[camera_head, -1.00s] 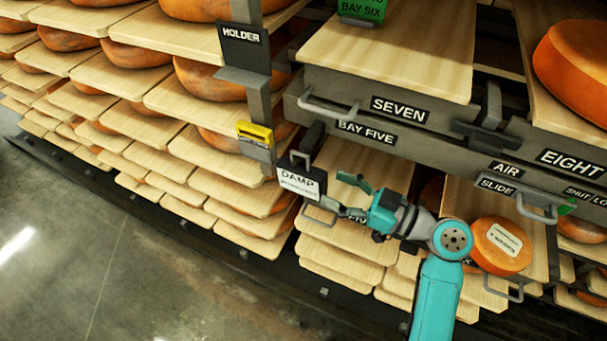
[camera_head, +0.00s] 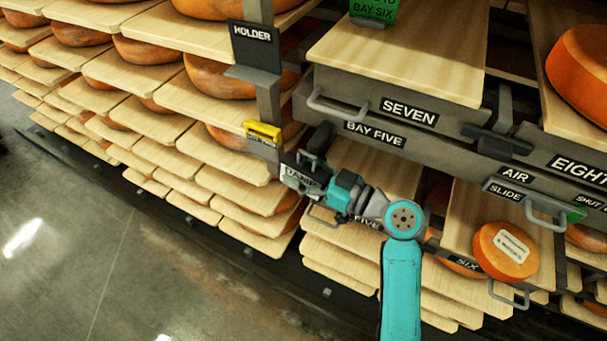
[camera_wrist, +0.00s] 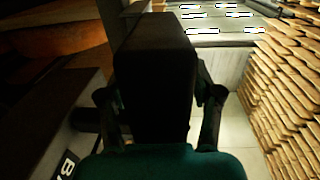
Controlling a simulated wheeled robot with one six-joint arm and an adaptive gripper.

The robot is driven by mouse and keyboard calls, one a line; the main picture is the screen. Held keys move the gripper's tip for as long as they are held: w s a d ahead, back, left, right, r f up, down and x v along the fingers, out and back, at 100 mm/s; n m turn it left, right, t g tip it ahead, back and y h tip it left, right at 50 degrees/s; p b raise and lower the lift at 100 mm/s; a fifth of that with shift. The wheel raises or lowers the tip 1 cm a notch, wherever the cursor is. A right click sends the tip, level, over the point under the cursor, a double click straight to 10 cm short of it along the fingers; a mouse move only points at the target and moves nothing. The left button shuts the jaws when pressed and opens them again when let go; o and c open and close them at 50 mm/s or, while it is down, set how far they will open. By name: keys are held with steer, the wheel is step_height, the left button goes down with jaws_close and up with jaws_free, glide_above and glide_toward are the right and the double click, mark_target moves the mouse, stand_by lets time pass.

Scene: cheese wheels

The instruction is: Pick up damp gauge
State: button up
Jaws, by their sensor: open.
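The damp gauge (camera_head: 300,181) is a dark box with a white label and a handle on top, at the shelf front below the yellow tag in the head view. My gripper (camera_head: 318,176) is right at it and covers part of its label. In the wrist view the gauge is a large dark block (camera_wrist: 155,62) between the two fingers of my gripper (camera_wrist: 160,95). One finger is on each side of the block. The fingers are open; whether they touch its sides is too dark to tell.
The HOLDER bracket (camera_head: 252,72) stands on the upright above, with a yellow tag (camera_head: 263,132) lower down. The drawer marked SEVEN (camera_head: 350,113) and its handle are above right of my gripper. A labelled cheese wheel (camera_head: 497,262) lies at right. Open floor (camera_head: 60,270) is at lower left.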

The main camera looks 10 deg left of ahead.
jaws_close()
stand_by(0.3)
steer(key=shift+r, duration=0.5)
steer(key=shift+s+r, duration=0.2)
steer(key=shift+r, duration=0.05)
steer(key=s+a, duration=0.3)
steer(key=s, duration=0.5)
steer(key=s+a, duration=0.3)
steer(key=s, duration=0.5)
steer(key=shift+s, duration=0.3)
